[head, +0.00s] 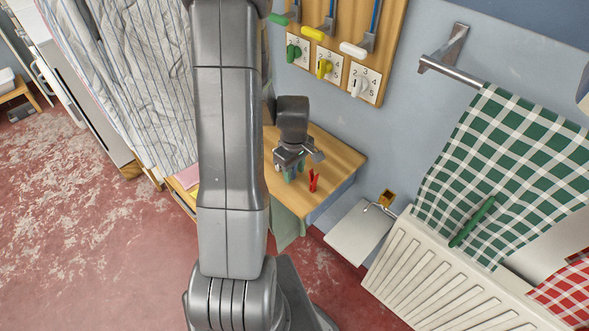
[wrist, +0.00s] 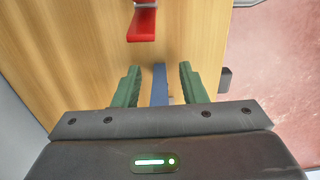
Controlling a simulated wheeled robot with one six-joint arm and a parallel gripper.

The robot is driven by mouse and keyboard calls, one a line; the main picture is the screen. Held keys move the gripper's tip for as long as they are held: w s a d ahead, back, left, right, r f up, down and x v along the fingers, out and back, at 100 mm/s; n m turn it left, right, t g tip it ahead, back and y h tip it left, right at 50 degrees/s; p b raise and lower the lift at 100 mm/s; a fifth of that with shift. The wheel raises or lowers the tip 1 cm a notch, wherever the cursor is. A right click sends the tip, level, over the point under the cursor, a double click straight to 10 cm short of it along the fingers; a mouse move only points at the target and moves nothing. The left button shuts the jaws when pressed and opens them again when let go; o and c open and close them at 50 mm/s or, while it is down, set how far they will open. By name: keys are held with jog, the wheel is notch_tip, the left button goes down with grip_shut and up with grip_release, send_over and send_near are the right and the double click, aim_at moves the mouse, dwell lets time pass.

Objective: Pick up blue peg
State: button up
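The blue peg (wrist: 160,86) lies or stands on the wooden table between the two green fingers of my gripper (wrist: 160,82) in the wrist view. There is a gap on both sides of it, so the fingers are open and not touching it. Its near end is hidden behind the gripper body. In the head view my gripper (head: 290,166) is low over the small wooden table, and I cannot make out the blue peg there.
A red peg (head: 313,181) is on the table (head: 338,166), just ahead of the fingers in the wrist view (wrist: 142,22). A small dark block (wrist: 225,80) is at the table edge. A radiator (head: 440,285) with checked cloths (head: 510,145) stands to the right.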

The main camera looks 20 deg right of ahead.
grip_shut()
jog(key=shift+r, duration=0.1)
